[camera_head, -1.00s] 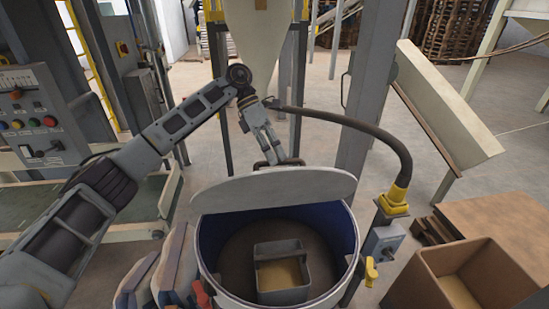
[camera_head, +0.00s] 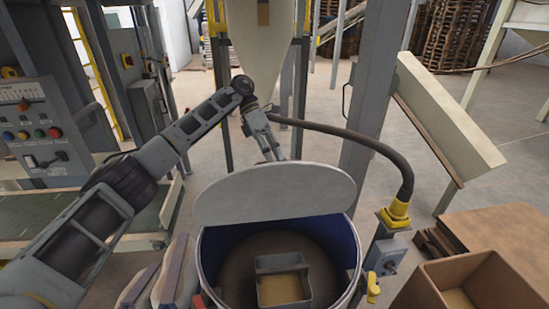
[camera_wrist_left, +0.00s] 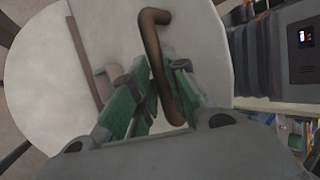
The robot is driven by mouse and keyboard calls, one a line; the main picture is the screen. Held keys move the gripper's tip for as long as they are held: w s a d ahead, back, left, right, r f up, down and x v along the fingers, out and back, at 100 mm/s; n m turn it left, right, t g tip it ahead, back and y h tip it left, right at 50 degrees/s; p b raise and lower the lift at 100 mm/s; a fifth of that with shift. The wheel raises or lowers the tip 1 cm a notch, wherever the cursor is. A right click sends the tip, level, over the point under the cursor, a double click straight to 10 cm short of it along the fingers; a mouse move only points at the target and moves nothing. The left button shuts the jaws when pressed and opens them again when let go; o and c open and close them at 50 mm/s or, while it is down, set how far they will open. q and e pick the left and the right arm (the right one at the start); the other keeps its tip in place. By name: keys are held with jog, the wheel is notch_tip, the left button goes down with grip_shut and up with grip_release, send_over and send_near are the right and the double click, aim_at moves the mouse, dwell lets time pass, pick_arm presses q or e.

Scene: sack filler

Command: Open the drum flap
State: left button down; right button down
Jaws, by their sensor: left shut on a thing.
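The drum (camera_head: 203,262) stands open at the front in the head view, with a blue inner wall. Its grey rounded flap (camera_head: 275,196) is tilted up steeply at the far side of the opening. My left gripper (camera_head: 275,155) reaches down behind the flap, and its fingertips are hidden there. In the left wrist view the green-padded fingers (camera_wrist_left: 150,98) are shut on the brown bent flap handle (camera_wrist_left: 158,45), with the pale flap face (camera_wrist_left: 50,65) behind it. My right gripper is not in view.
A grey divided container (camera_head: 305,285) sits inside the drum. A dark hose (camera_head: 370,145) arches to a yellow fitting at the right. A cardboard box (camera_head: 480,285) is at lower right, paper sacks (camera_head: 168,280) at lower left. A pale hopper (camera_head: 262,50) hangs behind my gripper.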

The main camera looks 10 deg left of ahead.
pick_arm(q)
jog(key=shift+w+a+f, duration=0.3)
jog(key=shift+w+f, duration=0.25)
jog(key=shift+f, duration=0.3)
jog(key=shift+w+a, duration=0.1)
jog(key=shift+w, duration=0.05)
jog(key=c, duration=1.6)
grip_release()
jog(key=shift+c, duration=0.2)
jog(key=shift+o, duration=1.1)
jog(key=shift+w+f, duration=0.15)
jog(key=shift+w, duration=0.1)
notch_tip(320, 180, up, 10)
jog(key=shift+r+g, duration=0.2)
jog(key=shift+g, duration=0.1)
jog(key=shift+w, duration=0.15)
